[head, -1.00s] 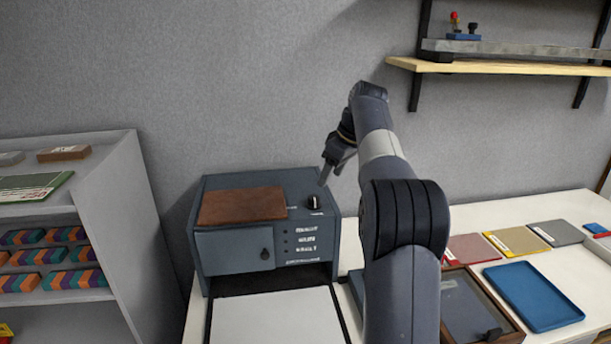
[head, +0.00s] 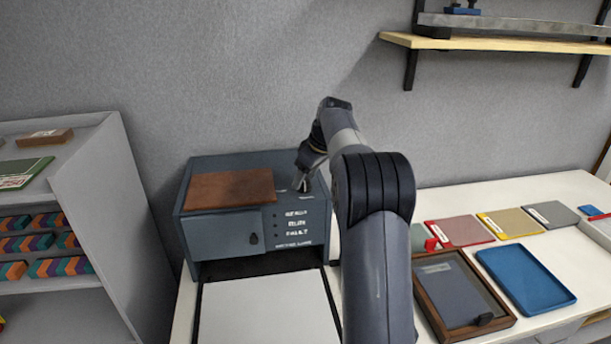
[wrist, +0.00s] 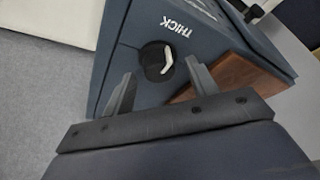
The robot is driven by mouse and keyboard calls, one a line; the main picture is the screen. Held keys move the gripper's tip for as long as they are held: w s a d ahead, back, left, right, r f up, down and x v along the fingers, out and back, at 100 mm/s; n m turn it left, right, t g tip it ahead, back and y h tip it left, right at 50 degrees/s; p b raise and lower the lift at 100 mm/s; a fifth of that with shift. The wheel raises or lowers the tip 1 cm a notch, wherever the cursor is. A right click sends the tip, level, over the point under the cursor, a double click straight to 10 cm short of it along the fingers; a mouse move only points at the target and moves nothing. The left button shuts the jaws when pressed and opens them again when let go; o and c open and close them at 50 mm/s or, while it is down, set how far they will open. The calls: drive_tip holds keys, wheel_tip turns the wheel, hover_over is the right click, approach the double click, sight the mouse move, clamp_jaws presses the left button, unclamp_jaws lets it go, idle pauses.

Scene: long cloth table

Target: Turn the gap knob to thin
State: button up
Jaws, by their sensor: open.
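The gap knob (wrist: 153,62) is a round black knob with a white pointer, on the top of a dark blue-grey machine (head: 210,237). In the wrist view the word THICK (wrist: 176,27) is printed near it, and the pointer's bent white end lies to the knob's right. A THIN label is not readable. My gripper (wrist: 160,82) is open, with its two fingers apart on either side of the knob, near its level. I cannot tell whether they touch it. In the head view my gripper (head: 303,184) is low over the machine's right top and hides the knob.
A brown board (head: 232,189) lies on the machine's top, close to one finger. A white sheet bed (head: 265,310) extends from the machine's front. A grey shelf (head: 105,200) stands at left. Coloured plates, a framed tray (head: 428,300) and a blue tray (head: 528,282) lie at right.

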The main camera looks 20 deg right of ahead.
drive_tip(key=shift+f, duration=0.2)
drive_tip(key=c, duration=1)
drive_tip(key=shift+o, duration=0.2)
